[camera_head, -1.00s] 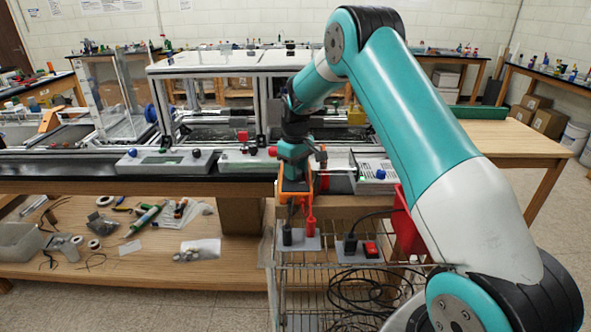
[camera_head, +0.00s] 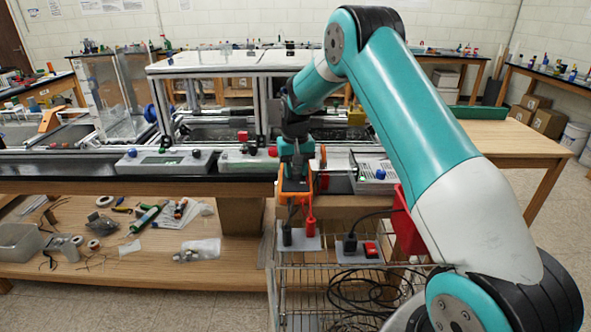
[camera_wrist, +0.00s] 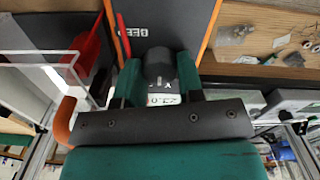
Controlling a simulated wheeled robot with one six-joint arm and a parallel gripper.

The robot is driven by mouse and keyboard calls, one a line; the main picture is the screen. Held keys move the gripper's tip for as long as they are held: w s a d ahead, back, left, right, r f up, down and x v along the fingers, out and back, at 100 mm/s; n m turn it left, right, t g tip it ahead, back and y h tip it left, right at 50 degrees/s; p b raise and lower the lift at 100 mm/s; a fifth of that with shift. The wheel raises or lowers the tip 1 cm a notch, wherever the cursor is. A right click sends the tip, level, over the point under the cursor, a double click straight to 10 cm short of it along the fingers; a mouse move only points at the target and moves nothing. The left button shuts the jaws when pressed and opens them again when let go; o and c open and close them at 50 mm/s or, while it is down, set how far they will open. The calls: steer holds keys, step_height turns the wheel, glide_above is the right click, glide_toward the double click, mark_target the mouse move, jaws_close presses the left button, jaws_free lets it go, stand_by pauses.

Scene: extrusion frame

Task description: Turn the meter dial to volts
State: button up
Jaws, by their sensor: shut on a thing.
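The meter (camera_head: 307,184) has an orange edge and a dark face and stands at the front edge of the bench, above the wire cart. In the wrist view its dark face (camera_wrist: 182,22) fills the upper middle, with partly cut-off white lettering. The round black dial (camera_wrist: 158,62) sits between the two green fingers of my gripper (camera_wrist: 159,74), which is shut on it. A light display with dark digits shows just below the dial, partly hidden by my gripper. The dial's pointer and the range marks cannot be read. In the head view my gripper (camera_head: 293,172) hides the dial.
Red and black plugs (camera_head: 310,205) with leads hang below the meter. A grey box with a blue knob (camera_head: 374,171) stands close on the right. A red bin (camera_head: 408,220) and a switch plate (camera_head: 358,250) are on the cart side. A framed enclosure (camera_head: 232,70) rises behind.

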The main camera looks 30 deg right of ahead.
mark_target(295, 171)
stand_by(0.4)
steer(key=o, duration=0.9)
steer(key=shift+o, duration=0.2)
step_height(295, 171, up, 18)
steer(key=b, duration=0.2)
steer(key=shift+f, duration=0.25)
steer(key=shift+a, duration=0.1)
